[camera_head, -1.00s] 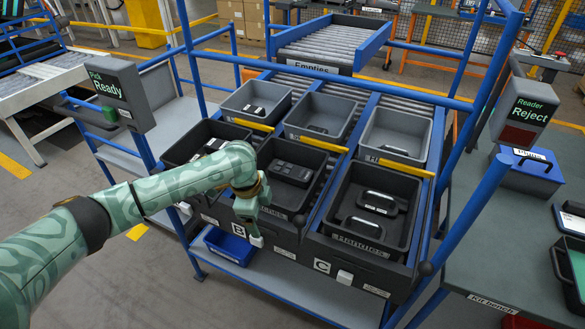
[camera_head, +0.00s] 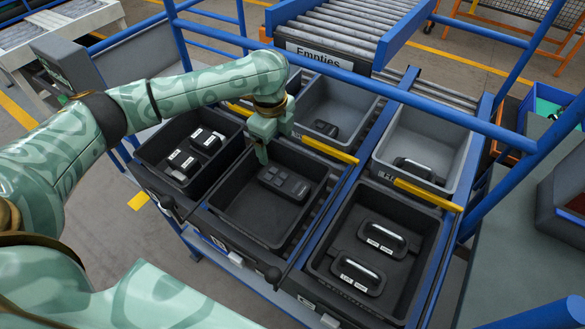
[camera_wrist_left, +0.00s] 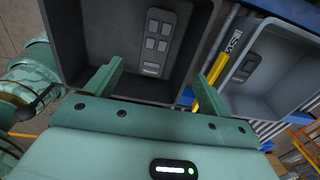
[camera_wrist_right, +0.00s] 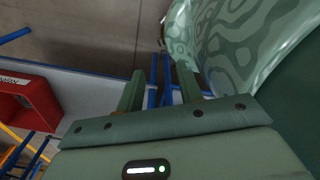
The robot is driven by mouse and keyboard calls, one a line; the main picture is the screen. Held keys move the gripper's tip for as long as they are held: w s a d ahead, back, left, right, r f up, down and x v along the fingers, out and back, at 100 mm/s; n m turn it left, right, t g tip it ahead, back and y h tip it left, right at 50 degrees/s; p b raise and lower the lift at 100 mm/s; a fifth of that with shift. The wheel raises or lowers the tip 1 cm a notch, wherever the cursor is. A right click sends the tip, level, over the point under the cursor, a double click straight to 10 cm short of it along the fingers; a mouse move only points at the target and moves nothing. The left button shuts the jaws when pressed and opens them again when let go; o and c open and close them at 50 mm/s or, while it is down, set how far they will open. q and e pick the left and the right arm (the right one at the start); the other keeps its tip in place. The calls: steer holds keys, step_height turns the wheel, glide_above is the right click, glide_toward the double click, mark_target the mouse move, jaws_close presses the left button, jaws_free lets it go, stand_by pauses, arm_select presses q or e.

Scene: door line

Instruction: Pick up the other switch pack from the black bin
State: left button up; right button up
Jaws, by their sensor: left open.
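A dark grey switch pack (camera_head: 286,183) with several square buttons lies flat in the middle black bin (camera_head: 243,210), toward its far side. In the left wrist view the switch pack (camera_wrist_left: 158,42) lies ahead between the fingers. My left gripper (camera_head: 262,154) is open and empty, with its fingers pointing down over the far left part of this bin, apart from the pack. The head view does not show my right gripper. In the right wrist view my right gripper (camera_wrist_right: 161,88) has its fingers apart with nothing between them.
Grey bins stand behind; one holds a dark pack (camera_head: 325,127). A yellow strip (camera_head: 330,150) and blue rail (camera_head: 350,85) cross nearby. A red bin (camera_wrist_right: 25,105) shows in the right wrist view.

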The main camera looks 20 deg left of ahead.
arm_select(q)
steer(key=b, duration=0.3)
glide_above(278, 178)
steer(key=f, duration=0.6)
steer(key=shift+s+d, duration=0.15)
steer(key=shift+s, duration=0.05)
steer(key=f, duration=0.1)
steer(key=f+b, duration=0.1)
steer(key=f, duration=0.2)
steer(key=shift+w+f+b, duration=0.25)
steer(key=shift+w+b, duration=0.05)
steer(key=shift+f, duration=0.3)
steer(key=f+b, duration=0.3)
steer(key=f, duration=0.2)
steer(key=shift+a, duration=0.2)
steer(key=shift+r, duration=0.1)
arm_select(e)
steer(key=s+f, duration=0.3)
steer(key=f, duration=0.4)
steer(key=shift+s+d+f+g, duration=0.15)
steer(key=shift+f+g, duration=0.15)
steer(key=shift+r, duration=0.1)
arm_select(q)
steer(key=c, duration=1.1)
